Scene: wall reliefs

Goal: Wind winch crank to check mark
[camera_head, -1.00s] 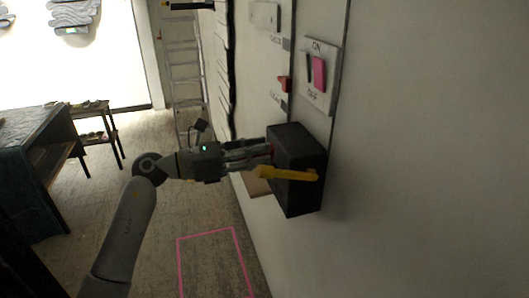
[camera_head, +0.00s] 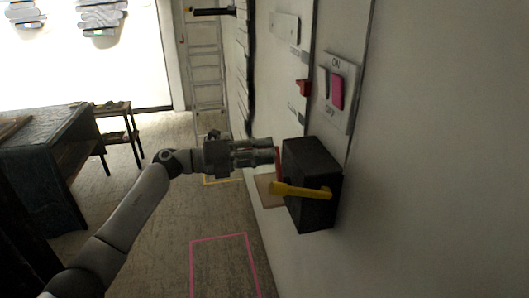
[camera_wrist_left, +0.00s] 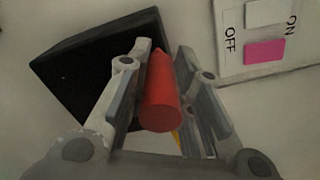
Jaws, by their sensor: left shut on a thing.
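The winch is a black box (camera_head: 312,183) on the wall, with a yellow crank arm (camera_head: 302,190) across its near side. The crank arm lies nearly level in the picture, its free end to the left. A red handle (camera_head: 279,167) shows as a thin strip by that end. My left gripper (camera_head: 272,152) is at the left of the box. In the left wrist view its fingers stand on both sides of the red handle (camera_wrist_left: 162,98) and are shut on it. The black box (camera_wrist_left: 95,75) lies behind. I cannot make out a check mark. My right gripper is out of view.
A switch plate with a pink rocker (camera_head: 337,92) and a small red block (camera_head: 303,87) are on the wall above the box. A dark table (camera_head: 45,150) and a ladder (camera_head: 207,70) stand farther off. A pink outline (camera_head: 222,238) marks open floor.

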